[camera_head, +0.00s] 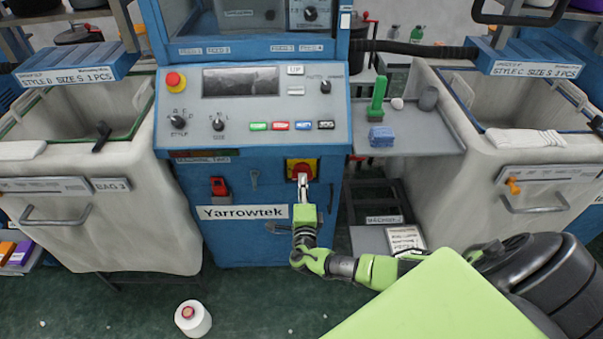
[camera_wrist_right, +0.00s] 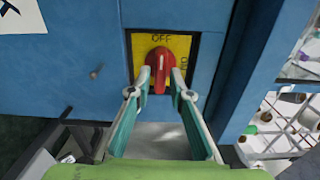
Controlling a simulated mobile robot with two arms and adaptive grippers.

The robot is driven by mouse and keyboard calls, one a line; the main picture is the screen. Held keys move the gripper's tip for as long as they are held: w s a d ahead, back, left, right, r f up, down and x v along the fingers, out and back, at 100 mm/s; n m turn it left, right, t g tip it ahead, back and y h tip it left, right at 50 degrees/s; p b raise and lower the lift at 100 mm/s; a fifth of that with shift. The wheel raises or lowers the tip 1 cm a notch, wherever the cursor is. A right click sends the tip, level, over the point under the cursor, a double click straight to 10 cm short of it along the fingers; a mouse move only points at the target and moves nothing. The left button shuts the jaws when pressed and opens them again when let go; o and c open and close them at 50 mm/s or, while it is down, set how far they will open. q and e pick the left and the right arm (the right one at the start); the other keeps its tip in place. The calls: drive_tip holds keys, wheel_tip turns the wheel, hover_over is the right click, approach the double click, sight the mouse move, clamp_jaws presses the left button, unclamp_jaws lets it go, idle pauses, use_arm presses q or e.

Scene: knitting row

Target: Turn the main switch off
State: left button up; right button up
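The main switch is a red knob (camera_wrist_right: 159,70) on a yellow plate (camera_wrist_right: 184,48) on the blue machine front. In the wrist view its handle stands near upright, with its upper end below the word OFF; ON is printed at the plate's right. The switch also shows in the head view (camera_head: 301,165), low on the machine's right side. My right gripper (camera_wrist_right: 160,96) is open. Its fingertips are on either side of the knob's lower part, with a visible gap at each side. It also shows in the head view (camera_head: 303,187). My left gripper is out of view.
Above is a control panel (camera_head: 262,108) with a red emergency button (camera_head: 174,81) and dials. A red padlock-like part (camera_head: 218,187) is left of the switch. Large bins (camera_head: 150,215) flank the machine. A grey shelf (camera_head: 425,135) juts out at right. A white cone (camera_head: 193,318) stands on the floor.

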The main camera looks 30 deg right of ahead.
drive_tip(key=p+v, duration=0.2)
drive_tip(key=v, duration=0.2)
drive_tip(key=shift+s+a, duration=0.1)
drive_tip(key=shift+s, duration=0.1)
idle(0.5)
